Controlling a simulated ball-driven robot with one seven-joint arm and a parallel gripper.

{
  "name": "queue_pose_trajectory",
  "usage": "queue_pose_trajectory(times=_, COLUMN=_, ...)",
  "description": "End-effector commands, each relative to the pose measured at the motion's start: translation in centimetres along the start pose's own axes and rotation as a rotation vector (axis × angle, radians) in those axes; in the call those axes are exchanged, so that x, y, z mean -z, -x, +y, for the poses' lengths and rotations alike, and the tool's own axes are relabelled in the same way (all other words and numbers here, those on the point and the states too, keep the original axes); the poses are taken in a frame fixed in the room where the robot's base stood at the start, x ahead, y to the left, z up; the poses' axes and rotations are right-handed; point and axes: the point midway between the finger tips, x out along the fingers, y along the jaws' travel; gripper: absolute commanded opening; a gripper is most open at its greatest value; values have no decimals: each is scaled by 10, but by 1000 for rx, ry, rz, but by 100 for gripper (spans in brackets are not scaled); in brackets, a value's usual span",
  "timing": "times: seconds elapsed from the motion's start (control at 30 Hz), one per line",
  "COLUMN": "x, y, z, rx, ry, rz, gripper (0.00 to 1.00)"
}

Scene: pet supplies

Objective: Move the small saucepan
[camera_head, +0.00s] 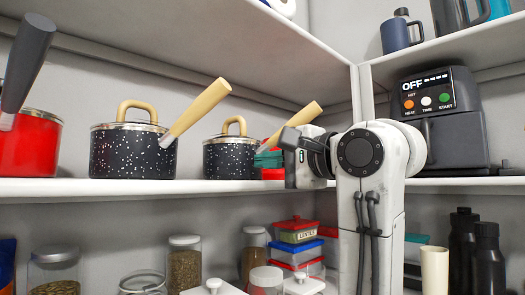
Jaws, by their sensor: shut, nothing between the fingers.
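Two black, white-speckled saucepans with lids and tan handles stand upright on the middle shelf. The smaller-looking saucepan (222,160) is on the right, its long handle slanting up to the right. The larger-looking saucepan (115,155) is to its left. A red saucepan (28,145) with a dark grey handle is partly cut off at the left edge. My gripper (288,142) is at shelf height, right of the smaller saucepan and near its handle end. It is shut and holds nothing. I cannot tell how far in depth it is from the handle.
Green and red containers (268,160) sit behind the right saucepan, partly hidden. A black appliance (440,120) stands on the right shelf. Jars (185,262) and stacked boxes (297,250) fill the shelf below. The upper shelf (215,35) overhangs the saucepans.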

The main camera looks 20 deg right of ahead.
Motion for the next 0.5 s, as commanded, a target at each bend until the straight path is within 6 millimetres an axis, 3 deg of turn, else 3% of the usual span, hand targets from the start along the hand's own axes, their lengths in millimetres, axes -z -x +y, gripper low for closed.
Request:
queue_pose_trajectory(times=0.2, x=0, y=-14, z=-1, rx=1, ry=0, rz=1, gripper=0)
queue_pose_trajectory(times=0.5, x=0, y=-15, z=0, rx=1, ry=0, rz=1, gripper=0)
